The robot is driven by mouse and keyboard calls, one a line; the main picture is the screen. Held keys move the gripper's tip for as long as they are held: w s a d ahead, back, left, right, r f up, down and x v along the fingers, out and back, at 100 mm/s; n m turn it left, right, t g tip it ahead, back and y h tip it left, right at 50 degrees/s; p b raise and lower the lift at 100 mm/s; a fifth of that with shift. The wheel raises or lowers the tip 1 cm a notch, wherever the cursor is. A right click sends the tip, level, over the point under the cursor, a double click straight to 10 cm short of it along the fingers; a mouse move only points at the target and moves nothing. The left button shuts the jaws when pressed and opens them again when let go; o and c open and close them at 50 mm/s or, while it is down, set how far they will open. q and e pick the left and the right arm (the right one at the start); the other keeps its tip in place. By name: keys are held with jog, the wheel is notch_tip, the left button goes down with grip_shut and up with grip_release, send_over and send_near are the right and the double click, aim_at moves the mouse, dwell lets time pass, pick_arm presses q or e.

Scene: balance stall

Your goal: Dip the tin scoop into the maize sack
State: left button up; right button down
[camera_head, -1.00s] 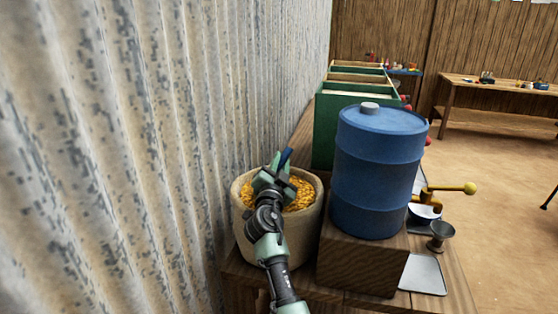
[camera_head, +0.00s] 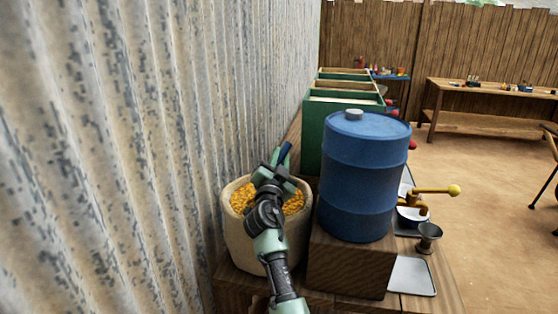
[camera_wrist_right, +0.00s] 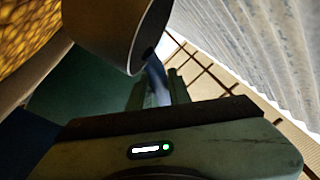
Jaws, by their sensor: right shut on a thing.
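The maize sack (camera_head: 262,245) stands open on the wooden bench by the metal wall, filled with yellow maize (camera_head: 242,197). My right gripper (camera_head: 277,168) is over the sack's mouth, shut on the tin scoop, whose blue handle (camera_head: 286,150) sticks up past the fingers. The arm and gripper hide the scoop's bowl in the head view. In the right wrist view the grey metal bowl (camera_wrist_right: 115,30) shows beside the maize (camera_wrist_right: 25,28), with the blue handle (camera_wrist_right: 156,82) between the fingers. I cannot tell whether the bowl touches the maize. My left gripper is not in view.
A blue drum (camera_head: 365,180) on a wooden block (camera_head: 348,265) stands close right of the sack. The corrugated wall (camera_head: 150,150) is close on the left. Green bins (camera_head: 313,135) stand behind. A yellow-handled device (camera_head: 430,192) and a metal tray (camera_head: 412,277) are at the right.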

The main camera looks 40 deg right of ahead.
jog(key=shift+w+a+f, duration=0.15)
jog(key=shift+f, duration=0.35)
jog(key=shift+a, duration=0.1)
jog(key=shift+r, duration=0.15)
jog(key=r+p, duration=0.2)
jog(key=p, duration=0.1)
jog(key=shift+w+r, duration=0.25)
jog(key=d+f+m+g+y+p, duration=0.3)
jog(key=d+f+m+y+p, duration=0.1)
jog(key=p, duration=0.5)
jog(key=shift+a+r+p, duration=0.45)
jog(key=shift+r+p, duration=0.35)
jog(key=shift+p, duration=0.05)
jog(key=shift+a+r+p, duration=0.4)
jog(key=shift+r+p, duration=0.4)
